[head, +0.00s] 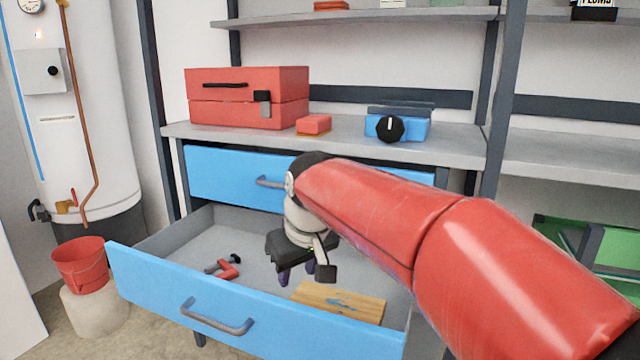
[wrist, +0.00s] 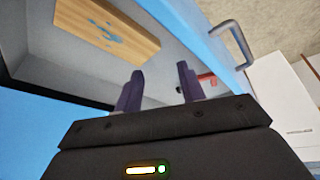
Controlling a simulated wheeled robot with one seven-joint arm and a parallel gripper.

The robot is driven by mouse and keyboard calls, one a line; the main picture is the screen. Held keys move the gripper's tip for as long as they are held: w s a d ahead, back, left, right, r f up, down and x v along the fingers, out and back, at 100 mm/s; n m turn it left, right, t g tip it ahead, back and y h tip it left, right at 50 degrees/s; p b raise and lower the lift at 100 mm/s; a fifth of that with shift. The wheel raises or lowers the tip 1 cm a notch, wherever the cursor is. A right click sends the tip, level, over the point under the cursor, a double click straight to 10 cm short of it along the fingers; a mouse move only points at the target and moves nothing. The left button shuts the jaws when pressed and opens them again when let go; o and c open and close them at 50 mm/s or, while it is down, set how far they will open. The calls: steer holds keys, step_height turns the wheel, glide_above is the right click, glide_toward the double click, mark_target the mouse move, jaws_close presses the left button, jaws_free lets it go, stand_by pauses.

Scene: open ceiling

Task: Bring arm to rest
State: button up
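My red arm reaches in from the right in the head view. My gripper (head: 297,277) hangs over the open drawer (head: 170,241), pointing down. In the wrist view, the two dark purple fingers of my gripper (wrist: 158,90) stand apart with nothing between them. In the drawer, a wooden board with a blue mark (head: 350,302) lies to the right of the gripper, and a red clamp-like tool (head: 229,268) lies to its left. The board also shows in the wrist view (wrist: 106,30), apart from the fingers.
A closed blue drawer (head: 222,175) is behind my arm. A red toolbox (head: 248,97), a small red block (head: 313,124) and a blue device with a black knob (head: 412,127) stand on the shelf above. A red bucket (head: 80,264) stands left of the open drawer.

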steer(key=s+d+m, duration=0.1)
steer(key=s+d, duration=0.2)
steer(key=s+d+r+m+p, duration=0.1)
steer(key=s+d, duration=0.2)
steer(key=d, duration=0.1)
steer(key=s+d+m+t+h+p, duration=0.1)
steer(key=s+d, duration=0.2)
steer(key=shift+s+d+r, duration=0.15)
steer(key=shift+d+r, duration=0.1)
steer(key=shift+d, duration=0.15)
steer(key=s+d+f+m+p, duration=0.2)
steer(key=s+d+f, duration=0.3)
steer(key=s+d, duration=0.3)
steer(key=s+m, duration=0.1)
steer(key=s, duration=0.3)
steer(key=shift+d+f+m+h+p, duration=0.2)
steer(key=shift+m+h+p, duration=0.2)
